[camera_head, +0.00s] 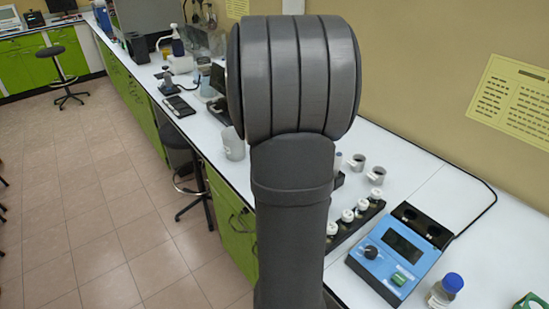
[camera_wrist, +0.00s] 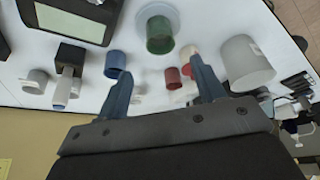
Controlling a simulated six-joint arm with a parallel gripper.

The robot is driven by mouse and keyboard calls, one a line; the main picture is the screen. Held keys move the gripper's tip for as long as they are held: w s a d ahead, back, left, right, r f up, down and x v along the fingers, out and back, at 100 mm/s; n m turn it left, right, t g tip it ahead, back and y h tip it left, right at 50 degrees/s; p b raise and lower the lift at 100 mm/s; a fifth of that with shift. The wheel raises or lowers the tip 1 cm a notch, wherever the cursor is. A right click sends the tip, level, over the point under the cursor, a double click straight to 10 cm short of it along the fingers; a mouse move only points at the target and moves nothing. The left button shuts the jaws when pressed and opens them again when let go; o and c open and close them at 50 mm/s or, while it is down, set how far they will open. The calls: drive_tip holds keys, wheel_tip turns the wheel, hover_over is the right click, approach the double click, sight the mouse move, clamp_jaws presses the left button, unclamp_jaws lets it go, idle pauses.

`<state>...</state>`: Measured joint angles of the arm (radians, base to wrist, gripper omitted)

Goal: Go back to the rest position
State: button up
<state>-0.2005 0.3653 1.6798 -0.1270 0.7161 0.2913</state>
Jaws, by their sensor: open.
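My gripper (camera_wrist: 160,66) shows in the wrist view with its two dark blue fingers spread apart and nothing between the tips. Its fingers point toward the white bench, near a blue cup (camera_wrist: 115,64), a red cup (camera_wrist: 172,78) and a green cup (camera_wrist: 159,36). The picture does not settle how far the tips are from these cups. In the head view my raised arm fills the middle and hides part of the bench; the gripper does not show there.
A translucent grey beaker (camera_wrist: 245,64) stands right of the fingers. In the head view, a blue instrument (camera_head: 398,254), a blue-capped bottle (camera_head: 444,291) and a black rack (camera_head: 352,224) of white-capped vials stand on the bench (camera_head: 420,172). The floor (camera_head: 100,200) at left is mostly clear.

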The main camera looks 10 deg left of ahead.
drive_tip(key=shift+r, duration=0.15)
drive_tip(key=x, duration=1.2)
drive_tip(key=shift+s, duration=0.15)
drive_tip(key=shift+r, duration=1.5)
